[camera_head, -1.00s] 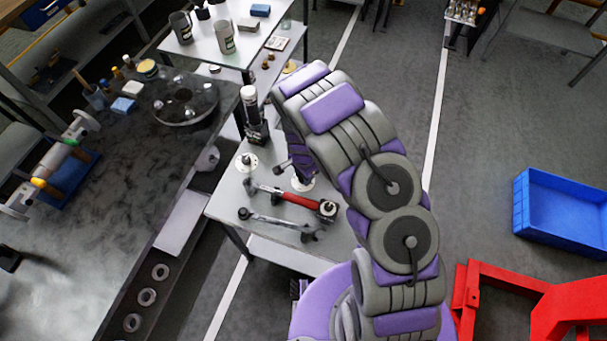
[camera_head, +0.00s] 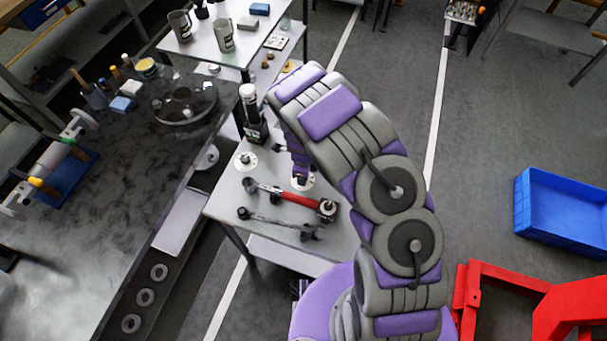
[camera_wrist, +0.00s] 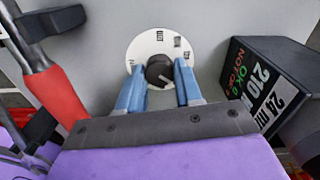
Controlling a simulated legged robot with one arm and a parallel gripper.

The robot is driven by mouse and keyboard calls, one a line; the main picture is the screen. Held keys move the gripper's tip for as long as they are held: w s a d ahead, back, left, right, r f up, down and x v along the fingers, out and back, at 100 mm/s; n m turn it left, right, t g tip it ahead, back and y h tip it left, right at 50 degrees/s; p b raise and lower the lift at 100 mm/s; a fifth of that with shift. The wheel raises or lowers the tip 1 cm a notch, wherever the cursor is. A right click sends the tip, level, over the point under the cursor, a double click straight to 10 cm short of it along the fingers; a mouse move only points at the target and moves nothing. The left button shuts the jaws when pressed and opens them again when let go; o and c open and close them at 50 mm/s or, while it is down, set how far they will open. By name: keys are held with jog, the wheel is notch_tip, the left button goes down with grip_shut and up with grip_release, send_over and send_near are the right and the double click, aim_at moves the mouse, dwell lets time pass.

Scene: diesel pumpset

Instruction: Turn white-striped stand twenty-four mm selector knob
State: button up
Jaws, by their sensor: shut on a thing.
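In the wrist view a black selector knob (camera_wrist: 160,70) with a white stripe sits at the centre of a round white dial plate (camera_wrist: 135,48) with small black markings. The stripe points down and slightly right. My gripper (camera_wrist: 160,74) has its two blue fingers on either side of the knob and is shut on it. In the head view the dial plate (camera_head: 304,184) shows below my gripper (camera_head: 300,174) on the small grey table; the knob is hidden there.
A black box (camera_wrist: 262,85) with coloured lettering including "24" stands right of the dial in the wrist view. A red-handled tool (camera_head: 298,199) and a grey wrench (camera_head: 275,220) lie close by. Another white disc (camera_head: 246,162) and a black device (camera_head: 254,122) stand to the left.

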jog(key=shift+w+r+m, duration=0.1)
jog(key=shift+m, duration=1)
jog(key=shift+a, duration=0.1)
jog(key=o, duration=1)
jog(key=shift+a, duration=0.1)
jog(key=shift+o, duration=0.2)
jog(key=shift+r, duration=0.55)
notch_tip(320, 180, up, 16)
jog(key=p, duration=0.1)
jog(key=shift+p, duration=0.4)
